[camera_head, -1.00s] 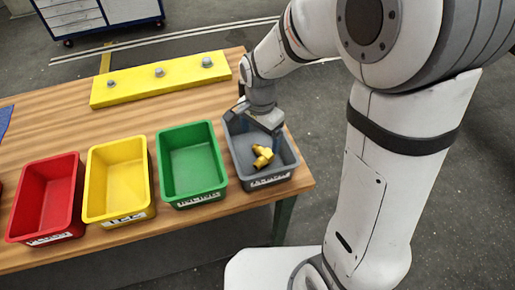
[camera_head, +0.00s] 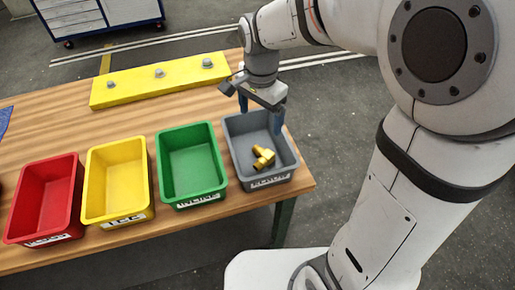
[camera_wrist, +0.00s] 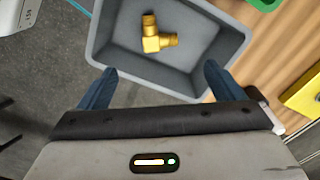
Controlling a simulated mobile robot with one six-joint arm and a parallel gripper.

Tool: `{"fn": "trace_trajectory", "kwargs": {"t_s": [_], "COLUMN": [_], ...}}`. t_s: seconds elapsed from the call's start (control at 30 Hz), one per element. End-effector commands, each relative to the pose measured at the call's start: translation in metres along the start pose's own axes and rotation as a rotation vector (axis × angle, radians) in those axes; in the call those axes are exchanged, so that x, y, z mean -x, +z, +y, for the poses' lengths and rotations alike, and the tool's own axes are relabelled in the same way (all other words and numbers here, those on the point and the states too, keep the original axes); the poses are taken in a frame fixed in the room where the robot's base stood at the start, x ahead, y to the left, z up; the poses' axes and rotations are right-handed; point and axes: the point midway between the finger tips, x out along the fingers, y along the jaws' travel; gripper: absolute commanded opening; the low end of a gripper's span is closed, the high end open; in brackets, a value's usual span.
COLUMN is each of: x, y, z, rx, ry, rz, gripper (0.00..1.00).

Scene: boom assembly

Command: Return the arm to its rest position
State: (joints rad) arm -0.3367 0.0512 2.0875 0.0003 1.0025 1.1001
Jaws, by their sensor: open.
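My gripper (camera_head: 261,110) is open and empty above the back part of the grey bin (camera_head: 233,160). Its two blue fingers stand wide apart in the wrist view (camera_wrist: 158,82). A brass elbow fitting (camera_head: 263,158) lies on the floor of the grey bin, apart from the fingers. The fitting also shows in the wrist view (camera_wrist: 157,38), inside the grey bin (camera_wrist: 97,40). My arm reaches in from the upper right in the head view.
A green bin (camera_head: 190,165), a yellow bin (camera_head: 117,180) and a red bin (camera_head: 47,200) stand in a row left of the grey bin on the wooden table (camera_head: 60,120). A yellow bar (camera_head: 125,88) with three grey studs lies behind them. Floor is open right of the table.

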Motion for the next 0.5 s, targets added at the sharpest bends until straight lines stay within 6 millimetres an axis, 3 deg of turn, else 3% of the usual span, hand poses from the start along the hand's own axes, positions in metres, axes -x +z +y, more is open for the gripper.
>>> {"fn": "trace_trajectory", "kwargs": {"t_s": [0.3,0.37,0.5], "x": [0.001,0.004,0.020], "y": [-0.001,-0.003,-0.010], "z": [0.002,0.010,0.049], "rx": [0.004,0.030,0.167], "ry": [-0.002,-0.012,-0.054], "rz": [0.001,0.007,0.041], "gripper": [0.88,0.88,0.88]}}
